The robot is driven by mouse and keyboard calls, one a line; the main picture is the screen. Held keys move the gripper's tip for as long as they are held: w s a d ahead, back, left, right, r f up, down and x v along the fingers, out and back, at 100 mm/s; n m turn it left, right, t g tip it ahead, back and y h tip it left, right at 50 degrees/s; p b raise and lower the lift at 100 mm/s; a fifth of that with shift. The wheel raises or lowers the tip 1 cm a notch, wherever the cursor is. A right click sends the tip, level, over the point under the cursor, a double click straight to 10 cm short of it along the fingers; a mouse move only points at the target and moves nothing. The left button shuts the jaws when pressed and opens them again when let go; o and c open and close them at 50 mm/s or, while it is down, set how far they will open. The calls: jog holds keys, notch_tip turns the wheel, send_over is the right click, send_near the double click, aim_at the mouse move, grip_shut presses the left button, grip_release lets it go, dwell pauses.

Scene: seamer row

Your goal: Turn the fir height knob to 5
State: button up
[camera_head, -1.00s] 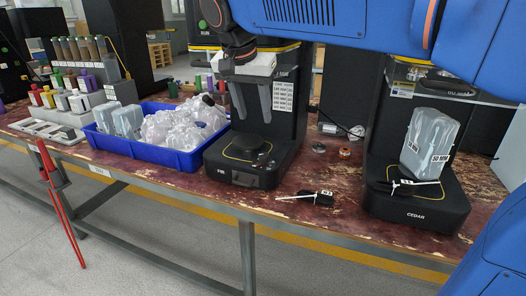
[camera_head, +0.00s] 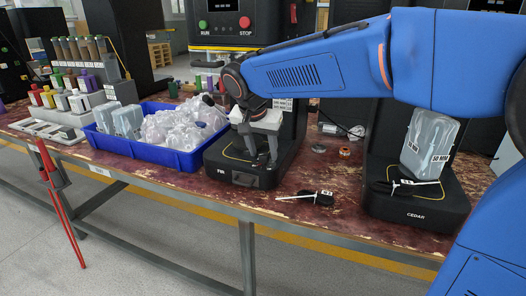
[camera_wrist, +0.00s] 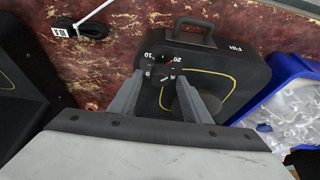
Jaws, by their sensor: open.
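The fir machine (camera_head: 235,174), black with a "FIR" label, stands on the table between the blue bin and the cedar machine. Its base (camera_wrist: 225,60) also shows in the wrist view, with a handle and a yellow outline. The small dark height knob (camera_wrist: 164,70) is on this base, with white numbers around it, among them 10 and 20, and a small red mark. Its exact setting is too small to read. My gripper (camera_wrist: 160,92) is open, with one finger on each side of the knob. In the head view my gripper (camera_head: 262,148) hangs low over the base and hides the knob.
A blue bin (camera_head: 180,158) of clear bags stands left of the fir machine. The cedar machine (camera_head: 420,205) stands right, holding a clear container (camera_head: 428,140). The fir machine's RUN/STOP panel (camera_head: 224,25) is above my arm.

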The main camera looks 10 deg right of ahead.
jog(key=shift+w+f, duration=0.1)
jog(key=shift+f, duration=0.15)
jog(key=c, duration=1.1)
jog(key=shift+o, duration=0.2)
jog(key=shift+n, duration=0.3)
